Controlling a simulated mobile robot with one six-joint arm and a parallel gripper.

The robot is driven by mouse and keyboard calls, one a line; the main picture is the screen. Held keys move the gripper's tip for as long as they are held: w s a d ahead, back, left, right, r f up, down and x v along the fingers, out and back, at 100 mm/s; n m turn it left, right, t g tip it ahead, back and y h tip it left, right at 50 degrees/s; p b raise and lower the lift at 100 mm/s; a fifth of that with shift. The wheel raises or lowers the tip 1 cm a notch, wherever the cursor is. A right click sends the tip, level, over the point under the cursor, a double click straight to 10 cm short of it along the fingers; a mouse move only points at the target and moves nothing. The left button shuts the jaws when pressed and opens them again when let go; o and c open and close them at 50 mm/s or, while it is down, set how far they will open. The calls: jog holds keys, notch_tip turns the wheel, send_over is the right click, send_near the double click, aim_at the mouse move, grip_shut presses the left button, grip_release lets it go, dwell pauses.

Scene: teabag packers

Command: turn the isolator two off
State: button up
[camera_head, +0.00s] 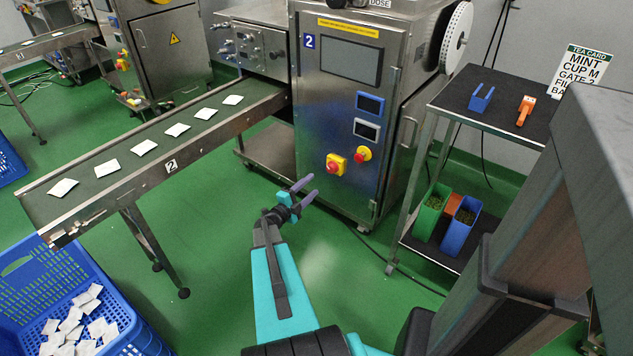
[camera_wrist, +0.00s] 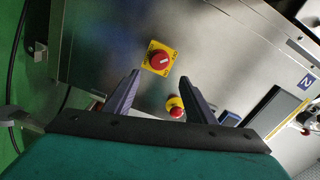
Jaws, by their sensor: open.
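The isolator of machine two is a red rotary knob on a square yellow plate (camera_head: 336,163), low on the steel cabinet front. In the wrist view the isolator (camera_wrist: 159,57) shows a pale mark on the knob; I cannot tell its on or off setting. My gripper (camera_head: 306,190) is open and empty, in front of the cabinet and below left of the isolator in the head view. In the wrist view my gripper (camera_wrist: 160,77) has its two purple-grey fingers apart, with the isolator just beyond their tips, not touching.
A red mushroom button on yellow (camera_head: 362,154) sits right of the isolator. A conveyor (camera_head: 171,163) marked 2 carries several white teabags at left. A trolley (camera_head: 450,95) stands at right, and a blue crate (camera_head: 40,265) at lower left. Green floor before the cabinet is clear.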

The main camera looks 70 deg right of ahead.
jog(key=shift+v, duration=1.25)
